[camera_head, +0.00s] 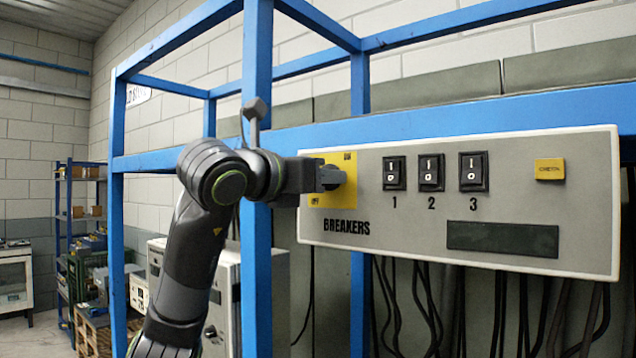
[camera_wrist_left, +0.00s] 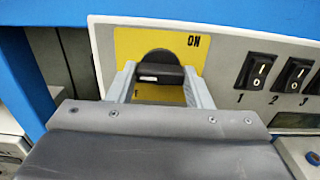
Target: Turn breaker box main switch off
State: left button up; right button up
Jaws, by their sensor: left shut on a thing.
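The breaker box (camera_head: 420,215) is a long pale grey panel on a blue frame, marked BREAKERS. Its main switch (camera_head: 345,168) is a dark rotary knob on a yellow plate (camera_head: 319,198) with ON at the top and OFF at the lower left. My left gripper (camera_head: 333,177) is at the knob, its arm coming in from the left. In the left wrist view its two grey fingers (camera_wrist_left: 161,88) stand on either side of the knob's dark handle (camera_wrist_left: 160,75), shut on it. The handle lies roughly level in that view. My right gripper is not in view.
Three black rocker switches (camera_head: 431,172) numbered 1 to 3 sit right of the knob. A small yellow block (camera_head: 549,169) is further right, above a dark label strip (camera_head: 502,239). A blue post (camera_head: 257,90) stands close behind my left arm. Cables hang below the panel.

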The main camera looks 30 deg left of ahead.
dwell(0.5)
pick_arm(q)
jog(key=o, duration=1)
jog(key=s+b, duration=0.1)
jog(key=s, duration=0.4)
jog(key=s+a+b, duration=0.1)
jog(key=s+b, duration=0.1)
jog(key=s, duration=0.4)
jog(key=s+b, duration=0.2)
jog(key=s, duration=0.4)
jog(key=shift+s+a, duration=0.15)
